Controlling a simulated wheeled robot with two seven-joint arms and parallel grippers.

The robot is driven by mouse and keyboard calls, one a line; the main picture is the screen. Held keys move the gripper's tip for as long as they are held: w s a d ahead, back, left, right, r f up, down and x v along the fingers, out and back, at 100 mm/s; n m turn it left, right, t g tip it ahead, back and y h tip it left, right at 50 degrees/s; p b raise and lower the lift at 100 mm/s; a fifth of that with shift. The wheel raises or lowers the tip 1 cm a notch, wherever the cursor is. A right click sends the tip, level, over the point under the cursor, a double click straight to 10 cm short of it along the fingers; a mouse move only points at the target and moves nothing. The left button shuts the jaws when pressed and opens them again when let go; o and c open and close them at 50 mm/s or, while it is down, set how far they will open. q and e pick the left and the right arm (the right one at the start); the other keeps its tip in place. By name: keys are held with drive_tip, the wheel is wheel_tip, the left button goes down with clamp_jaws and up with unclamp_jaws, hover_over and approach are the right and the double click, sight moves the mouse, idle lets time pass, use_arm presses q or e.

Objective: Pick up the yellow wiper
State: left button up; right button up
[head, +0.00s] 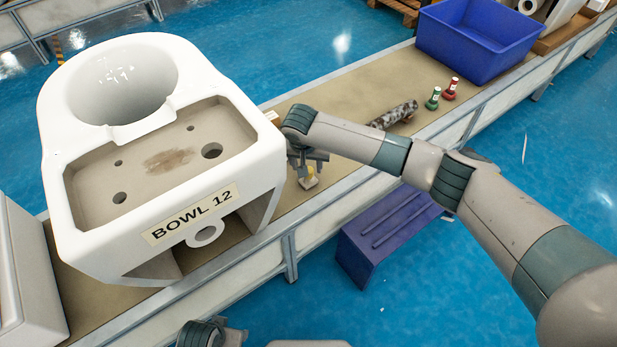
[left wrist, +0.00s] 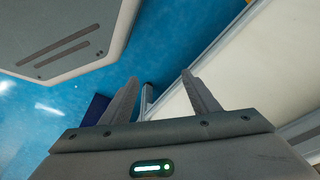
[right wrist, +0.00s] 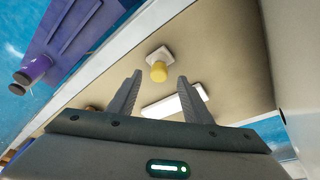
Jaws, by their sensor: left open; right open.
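The yellow wiper (head: 309,181), a small yellow knob on a pale block, stands on the conveyor just right of the toilet bowl in the head view. In the right wrist view its yellow knob (right wrist: 158,73) shows between and beyond the fingertips, with the pale block behind it. My right gripper (head: 308,160) is open and empty, close above the wiper and apart from it as far as I can see. My left gripper (left wrist: 157,86) is open and empty over the floor beside the conveyor; only part of its arm end shows at the bottom of the head view.
The white toilet bowl (head: 262,165), labelled BOWL 12, stands close left of my right gripper. A speckled roll (head: 393,115), a green bottle (head: 433,98), a red bottle (head: 451,89) and a blue bin (head: 470,50) stand farther along the belt. A purple step (head: 365,252) stands in front.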

sight(307, 183)
use_arm(q)
drive_tip(key=shift+f, duration=0.1)
use_arm(e)
drive_tip(key=shift+w+f, duration=0.15)
drive_tip(key=shift+f, duration=0.1)
drive_tip(key=x, duration=0.4)
drive_tip(key=shift+d, duration=0.1)
drive_tip(key=shift+w+f+b, duration=0.15)
drive_tip(key=shift+f+b, duration=0.15)
use_arm(q)
drive_tip(key=shift+s+r, duration=0.25)
drive_tip(key=shift+r, duration=0.45)
use_arm(e)
drive_tip(key=c, duration=1)
use_arm(q)
drive_tip(key=shift+w, duration=0.4)
use_arm(e)
drive_tip(key=shift+c, duration=0.7)
